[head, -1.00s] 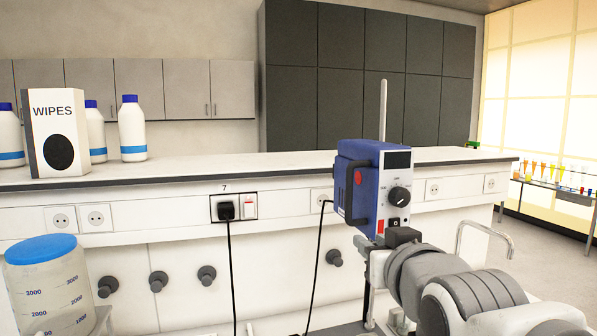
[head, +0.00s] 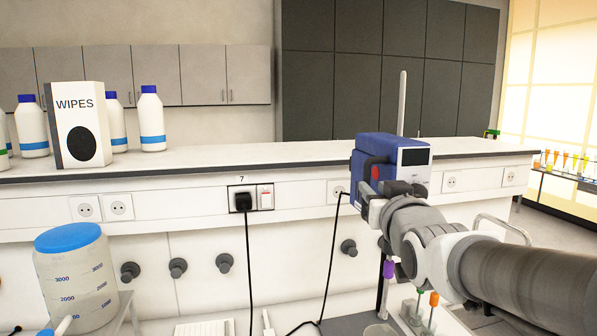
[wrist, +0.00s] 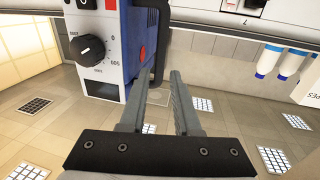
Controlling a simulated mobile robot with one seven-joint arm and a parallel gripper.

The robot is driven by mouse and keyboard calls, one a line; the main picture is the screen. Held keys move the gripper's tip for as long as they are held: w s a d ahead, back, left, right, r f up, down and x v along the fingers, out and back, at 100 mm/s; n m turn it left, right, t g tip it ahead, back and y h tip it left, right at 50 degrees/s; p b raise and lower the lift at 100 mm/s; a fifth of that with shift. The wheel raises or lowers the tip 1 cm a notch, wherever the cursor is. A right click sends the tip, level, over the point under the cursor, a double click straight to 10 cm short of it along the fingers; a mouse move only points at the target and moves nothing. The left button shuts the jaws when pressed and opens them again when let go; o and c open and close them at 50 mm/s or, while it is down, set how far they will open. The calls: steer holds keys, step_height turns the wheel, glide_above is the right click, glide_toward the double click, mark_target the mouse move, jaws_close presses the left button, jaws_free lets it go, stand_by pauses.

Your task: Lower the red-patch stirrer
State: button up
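The stirrer (head: 404,165) is a blue box with a pale front panel, a black handle and a red patch (head: 376,173) on its left side. It is mounted upright on a rod (head: 402,105). In the wrist view the stirrer (wrist: 98,50) fills the upper left, with its dial facing me and the red patch (wrist: 144,52) by the black handle (wrist: 165,45). My gripper (head: 371,202) is at the stirrer's front left, over its lower front. In the wrist view my gripper (wrist: 161,75) is open, its fingertips close to the handle. I cannot tell whether they touch it.
A white bench (head: 270,160) runs behind, carrying a wipes box (head: 95,125) and several white bottles. A blue-lidded container (head: 75,280) stands at the lower left. A power cord (head: 335,250) hangs beside the stirrer. Small purple (head: 388,269) and orange-topped (head: 434,299) items stand below my arm.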

mark_target(365, 179)
steer(key=w+p, duration=0.2)
steer(key=w, duration=0.7)
steer(key=shift+w, duration=0.2)
jaws_close()
stand_by(1.2)
